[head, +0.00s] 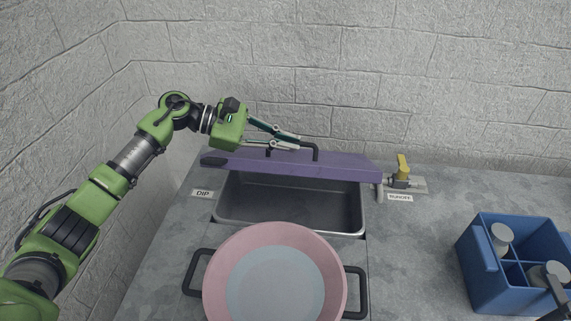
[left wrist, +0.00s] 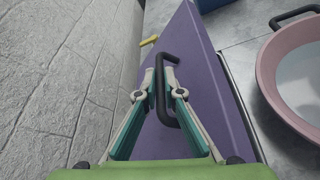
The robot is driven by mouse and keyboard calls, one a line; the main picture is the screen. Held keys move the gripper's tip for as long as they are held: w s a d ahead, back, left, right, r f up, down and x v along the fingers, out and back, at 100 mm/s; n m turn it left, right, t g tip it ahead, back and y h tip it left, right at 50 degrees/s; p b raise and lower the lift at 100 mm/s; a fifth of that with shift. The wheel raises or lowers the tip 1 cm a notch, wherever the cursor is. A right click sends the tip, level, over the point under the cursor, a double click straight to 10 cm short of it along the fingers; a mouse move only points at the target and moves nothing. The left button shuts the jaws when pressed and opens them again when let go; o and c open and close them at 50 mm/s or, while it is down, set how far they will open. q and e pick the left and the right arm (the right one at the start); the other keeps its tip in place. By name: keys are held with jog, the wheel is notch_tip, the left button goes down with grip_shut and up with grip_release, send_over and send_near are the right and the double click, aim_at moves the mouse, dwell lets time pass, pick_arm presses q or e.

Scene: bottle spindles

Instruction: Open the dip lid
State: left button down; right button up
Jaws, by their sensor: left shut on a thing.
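The purple dip lid (head: 335,166) stands raised and tilted at the back of the steel dip basin (head: 290,205), whose inside is exposed. A black bar handle (head: 313,147) is on the lid. My left gripper (head: 297,142) is at that handle, and its fingers are closed on it. In the left wrist view the handle (left wrist: 159,85) runs between the two fingertips (left wrist: 160,92), with the purple lid (left wrist: 195,70) behind it. A "DIP" label (head: 203,194) lies left of the basin. My right gripper is not clearly in view.
A pink tub (head: 218,275) with black side handles and pale liquid stands in front of the basin. A blue crate (head: 480,273) with bottles is at the right. A yellow-handled valve (head: 402,168) sits beside the lid's right end. A stone wall is close behind.

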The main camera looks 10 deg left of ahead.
pick_arm(q)
jog(key=shift+w+r+n+g+b, duration=0.3)
jog(key=shift+w+r+n+b, duration=0.2)
jog(key=shift+w+r, duration=0.4)
jog(key=shift+w+f, duration=0.1)
